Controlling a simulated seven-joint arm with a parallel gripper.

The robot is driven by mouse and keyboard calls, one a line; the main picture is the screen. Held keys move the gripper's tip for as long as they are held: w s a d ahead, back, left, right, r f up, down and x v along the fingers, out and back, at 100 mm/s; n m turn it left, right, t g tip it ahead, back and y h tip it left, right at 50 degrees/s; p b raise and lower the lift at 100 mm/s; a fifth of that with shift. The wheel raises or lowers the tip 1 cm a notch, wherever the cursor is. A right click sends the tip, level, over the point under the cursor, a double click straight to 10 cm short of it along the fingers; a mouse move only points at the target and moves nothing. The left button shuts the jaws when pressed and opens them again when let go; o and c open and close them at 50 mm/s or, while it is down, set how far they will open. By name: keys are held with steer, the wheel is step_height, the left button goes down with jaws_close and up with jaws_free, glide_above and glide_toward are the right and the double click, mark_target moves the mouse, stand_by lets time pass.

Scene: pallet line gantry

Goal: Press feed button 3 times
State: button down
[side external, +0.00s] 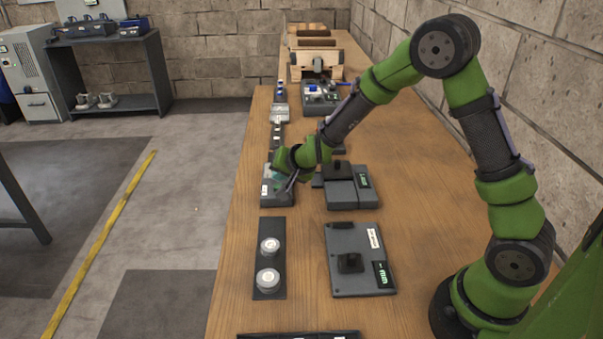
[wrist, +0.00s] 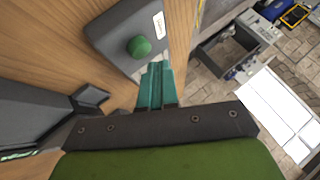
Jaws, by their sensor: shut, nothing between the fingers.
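A green round button (wrist: 139,46) stands on a grey box (wrist: 115,25) with a white label in the wrist view; the label is too small to read. In the side external view the box (side external: 279,199) sits near the table's left edge, and my gripper hides the button there. My gripper (wrist: 155,66) is shut and empty. Its teal fingertips are just below and right of the button in the wrist view, over or near the box's edge. I cannot tell whether they touch anything. The gripper also shows above the box in the side external view (side external: 281,178).
A panel with two round pale knobs (side external: 268,232) lies nearer the camera. A grey box with a black knob (side external: 345,285) and another grey device (side external: 349,196) stand to the right. More devices (side external: 320,97) and a wooden crate (side external: 316,60) lie farther back. Bare wood (side external: 420,180) is to the right.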

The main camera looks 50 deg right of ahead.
steer(key=shift+f, duration=0.1)
steer(key=shift+f, duration=0.35)
steer(key=shift+f, duration=0.5)
stand_by(0.9)
steer(key=shift+r, duration=0.95)
steer(key=shift+r, duration=2.5)
stand_by(0.4)
